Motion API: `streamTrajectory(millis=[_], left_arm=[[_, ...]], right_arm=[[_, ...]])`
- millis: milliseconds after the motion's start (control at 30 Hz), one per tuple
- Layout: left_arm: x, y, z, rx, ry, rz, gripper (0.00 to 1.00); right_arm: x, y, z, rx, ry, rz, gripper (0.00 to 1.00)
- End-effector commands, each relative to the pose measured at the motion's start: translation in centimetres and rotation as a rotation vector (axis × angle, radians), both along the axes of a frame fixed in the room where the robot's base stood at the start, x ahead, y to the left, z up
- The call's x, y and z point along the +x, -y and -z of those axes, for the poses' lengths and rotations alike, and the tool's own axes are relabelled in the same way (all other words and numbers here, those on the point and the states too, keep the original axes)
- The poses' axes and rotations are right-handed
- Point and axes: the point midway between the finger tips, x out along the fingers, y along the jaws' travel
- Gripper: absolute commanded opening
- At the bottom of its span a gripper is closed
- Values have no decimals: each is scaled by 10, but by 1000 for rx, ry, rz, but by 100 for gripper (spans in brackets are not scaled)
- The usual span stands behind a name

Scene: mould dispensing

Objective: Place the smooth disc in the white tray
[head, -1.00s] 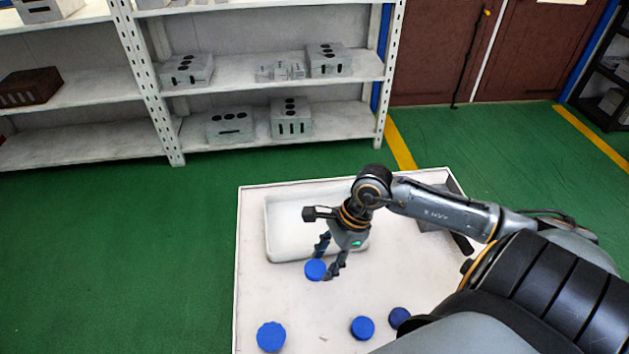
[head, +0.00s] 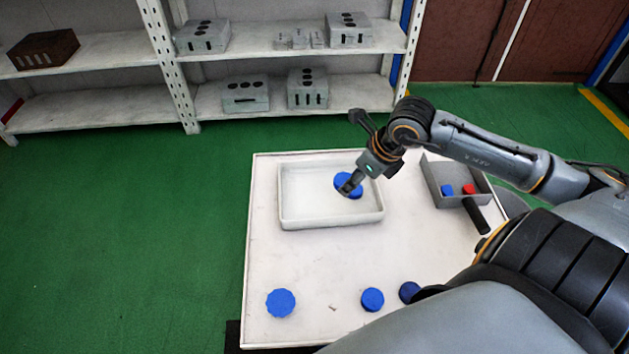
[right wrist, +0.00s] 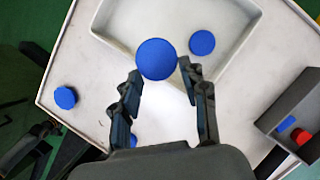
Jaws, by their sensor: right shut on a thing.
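My right gripper (head: 347,189) is shut on a round blue disc (right wrist: 156,59) with an even rim, held between its fingertips in the right wrist view. In the head view the gripper is over the right part of the white tray (head: 290,222); fingers and blue overlap there, so the height above the tray floor is unclear. The tray also shows in the right wrist view (right wrist: 118,40). A second blue disc (right wrist: 202,42) lies inside the tray, apart from the held one.
Near the table's front are a wavy-edged blue disc (head: 281,303) and two more blue discs (head: 372,299) (head: 409,291). A grey bin (head: 432,178) with blue and red pieces stands right of the tray. A shelf (head: 95,102) stands behind. The table between tray and front discs is clear.

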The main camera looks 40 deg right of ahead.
Motion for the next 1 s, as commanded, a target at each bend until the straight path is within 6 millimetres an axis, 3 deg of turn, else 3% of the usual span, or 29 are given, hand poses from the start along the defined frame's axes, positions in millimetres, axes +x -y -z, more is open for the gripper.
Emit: streamTrajectory(millis=[133, 467, 500, 600, 1000], left_arm=[[-1, 0, 10, 0, -2, 0, 40], [-3, 0, 8, 0, -4, 0, 40], [-3, 0, 19, 0, -4, 0, 40], [-3, 0, 30, 0, -4, 0, 40], [-3, 0, 48, 0, -4, 0, 40]], right_arm=[[14, -6, 5, -1, 7, -1, 13], [57, -26, 23, 3, 5, -3, 13], [62, -28, 40, 5, 2, -1, 13], [75, -34, 59, 3, 1, -1, 13], [99, -44, 88, 0, 2, -3, 13]])
